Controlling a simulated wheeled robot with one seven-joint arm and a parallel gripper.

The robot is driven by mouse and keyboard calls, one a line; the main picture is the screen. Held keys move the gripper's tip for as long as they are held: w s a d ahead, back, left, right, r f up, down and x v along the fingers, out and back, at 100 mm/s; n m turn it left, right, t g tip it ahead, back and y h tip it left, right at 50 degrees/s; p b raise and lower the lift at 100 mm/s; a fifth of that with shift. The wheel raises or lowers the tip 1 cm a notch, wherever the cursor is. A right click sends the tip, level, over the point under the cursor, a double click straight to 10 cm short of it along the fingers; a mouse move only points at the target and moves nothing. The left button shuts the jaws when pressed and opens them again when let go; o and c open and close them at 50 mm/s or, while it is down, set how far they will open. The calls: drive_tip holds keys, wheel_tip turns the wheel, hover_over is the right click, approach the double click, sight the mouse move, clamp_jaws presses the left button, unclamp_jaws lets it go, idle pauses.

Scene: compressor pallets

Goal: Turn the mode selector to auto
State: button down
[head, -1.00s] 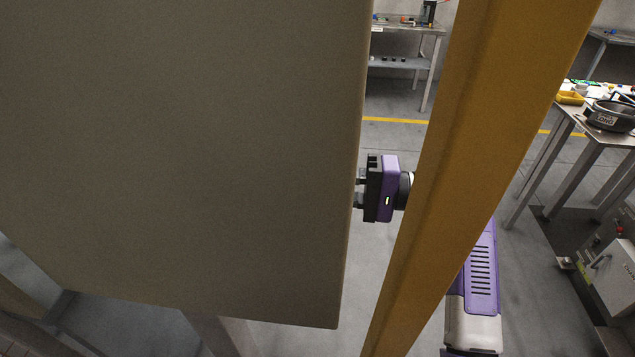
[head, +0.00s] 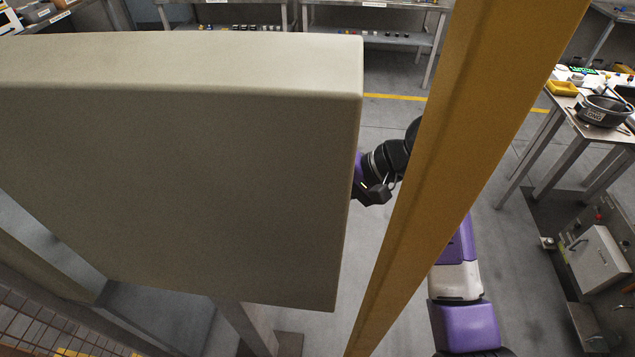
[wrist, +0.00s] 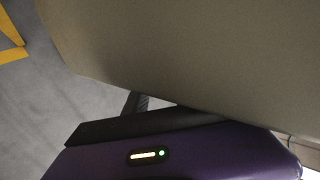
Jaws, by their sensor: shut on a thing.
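A large beige box-like panel (head: 180,190) fills the left and middle of the head view; I see its back and top. No mode selector shows in either view, so its position cannot be read. My gripper is at the panel's right edge in the head view, where only its dark wrist and a bit of purple show and the fingers are hidden behind the panel. In the wrist view, my gripper (wrist: 138,102) is close against the panel (wrist: 190,55). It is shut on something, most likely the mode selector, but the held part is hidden.
A yellow-orange post (head: 470,170) stands right of the panel and covers part of my arm. A workbench (head: 590,125) with a dark round pan (head: 603,112) is at right. More benches line the back. Grey floor lies open between.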

drive_tip(key=shift+h+p, duration=0.4)
drive_tip(key=shift+p, duration=0.1)
drive_tip(key=c, duration=1.1)
unclamp_jaws()
drive_tip(key=shift+b+v, duration=0.85)
drive_tip(key=shift+v, duration=3.05)
drive_tip(key=shift+w+a, duration=0.1)
